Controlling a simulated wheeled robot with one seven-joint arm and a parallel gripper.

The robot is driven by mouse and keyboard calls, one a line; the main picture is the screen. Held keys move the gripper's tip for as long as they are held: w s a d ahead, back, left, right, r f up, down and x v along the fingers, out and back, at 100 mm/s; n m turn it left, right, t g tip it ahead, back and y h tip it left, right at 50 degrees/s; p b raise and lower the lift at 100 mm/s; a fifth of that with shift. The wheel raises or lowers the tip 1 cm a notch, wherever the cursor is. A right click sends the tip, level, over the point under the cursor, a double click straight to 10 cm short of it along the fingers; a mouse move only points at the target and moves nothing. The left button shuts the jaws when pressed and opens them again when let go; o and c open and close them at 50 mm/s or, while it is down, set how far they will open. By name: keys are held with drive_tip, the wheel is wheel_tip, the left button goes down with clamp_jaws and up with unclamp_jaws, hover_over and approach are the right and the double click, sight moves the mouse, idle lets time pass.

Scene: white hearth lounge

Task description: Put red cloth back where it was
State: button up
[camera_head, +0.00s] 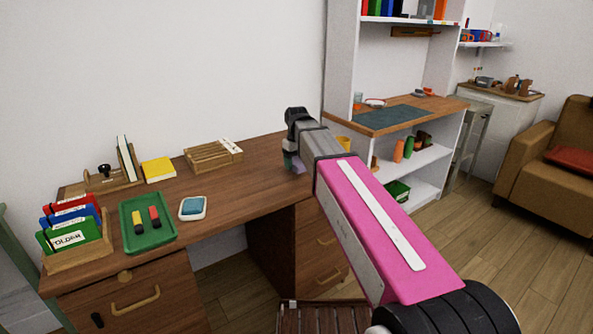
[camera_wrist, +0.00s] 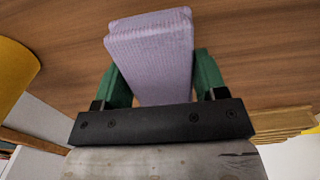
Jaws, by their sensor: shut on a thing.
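My gripper (camera_wrist: 160,72) has two green fingers, shut on a lavender, ribbed, folded cloth-like block (camera_wrist: 150,58) that sticks out past the fingertips. In the head view my gripper (camera_head: 293,161) is over the right part of the brown wooden desk (camera_head: 235,183), with the lavender block only small there. The wood surface fills the wrist view beyond the block; I cannot tell whether the block touches it. I see no cloth that is clearly red. A red, flat, soft thing (camera_head: 574,159) lies on the brown armchair seat; I cannot tell whether it is a cushion or a cloth.
On the desk stand a folder rack (camera_head: 80,250), a green tray (camera_head: 148,238) with two small things, a white-and-blue box (camera_head: 193,208), a yellow block (camera_head: 158,169) and a wooden rack (camera_head: 212,155). A yellow cup (camera_head: 343,142) is behind my arm. The desk's middle is clear.

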sight(296, 175)
drive_tip(key=shift+f, duration=1.65)
drive_tip(key=shift+f, duration=0.1)
drive_tip(key=o, duration=0.9)
wheel_tip(296, 175, up, 12)
drive_tip(key=shift+r, duration=0.1)
